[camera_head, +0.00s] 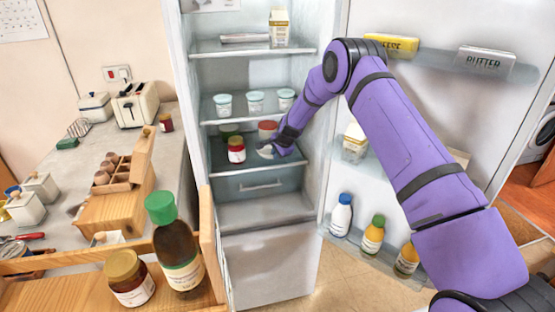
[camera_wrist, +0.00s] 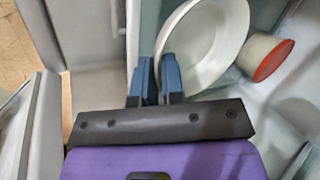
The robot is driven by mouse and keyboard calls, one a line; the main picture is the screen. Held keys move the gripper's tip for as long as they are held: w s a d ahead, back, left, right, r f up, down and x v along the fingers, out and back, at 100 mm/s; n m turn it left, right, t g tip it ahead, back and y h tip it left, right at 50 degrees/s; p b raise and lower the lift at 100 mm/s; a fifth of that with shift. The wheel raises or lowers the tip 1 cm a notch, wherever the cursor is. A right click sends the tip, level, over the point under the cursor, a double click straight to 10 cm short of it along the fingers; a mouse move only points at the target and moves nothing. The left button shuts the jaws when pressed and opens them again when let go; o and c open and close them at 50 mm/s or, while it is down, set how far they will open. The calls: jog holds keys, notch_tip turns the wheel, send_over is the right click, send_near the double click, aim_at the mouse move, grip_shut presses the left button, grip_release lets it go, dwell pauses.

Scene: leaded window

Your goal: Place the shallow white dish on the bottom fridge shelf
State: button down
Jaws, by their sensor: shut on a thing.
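The shallow white dish (camera_wrist: 208,45) shows large in the wrist view, its near-left rim between the blue fingertips of my gripper (camera_wrist: 158,80). My gripper is shut on that rim. In the head view my gripper (camera_head: 274,148) reaches into the open fridge, and a small part of the dish (camera_head: 265,153) shows at its left, over the dark shelf (camera_head: 225,162) above the drawer. I cannot tell whether the dish touches this shelf.
A red-lidded jar (camera_head: 236,150) stands left of the dish on that shelf. A red-ended white tub (camera_wrist: 262,56) is close beside the dish. Another shelf with several small tubs (camera_head: 255,102) is above. The open door at right holds bottles (camera_head: 373,235).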

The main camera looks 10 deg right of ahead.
jog(key=shift+w+d+f, duration=0.1)
jog(key=shift+f, duration=1.05)
jog(key=shift+f, duration=0.1)
jog(key=c, duration=1.5)
grip_release()
